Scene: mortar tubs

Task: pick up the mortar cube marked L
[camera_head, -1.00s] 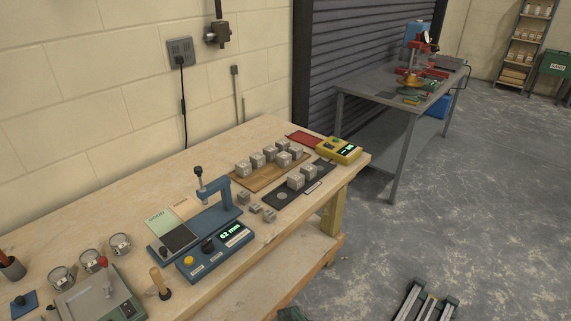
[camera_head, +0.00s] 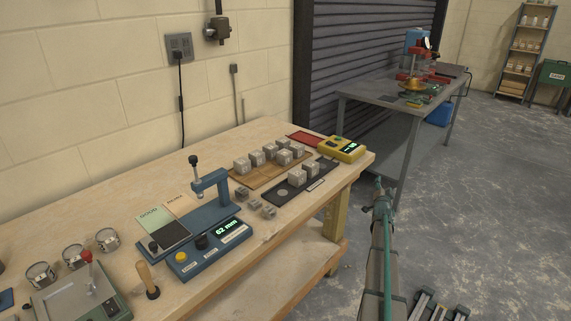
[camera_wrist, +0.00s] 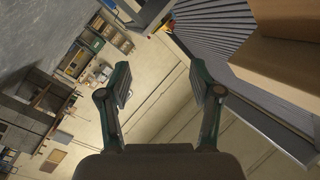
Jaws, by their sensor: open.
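Several grey mortar cubes (camera_head: 284,157) stand on a wooden board on the bench, and two more cubes (camera_head: 297,176) stand on a black mat in front of it. The marks on the cubes are too small to read, so I cannot tell which is L. My gripper (camera_wrist: 161,92) shows in the wrist view with its two green-black fingers spread apart and nothing between them. It faces the room's walls and shutter, with no cube in that view. In the head view my arm rises at the right of the bench, clear of the cubes.
A blue measuring device (camera_head: 212,248) reading 62 mm stands left of the cubes, with small grey blocks (camera_head: 255,204) beside it. A yellow meter (camera_head: 343,149) and a red mat (camera_head: 305,138) lie behind. A grey table (camera_head: 385,108) stands beyond the bench, with open floor to its right.

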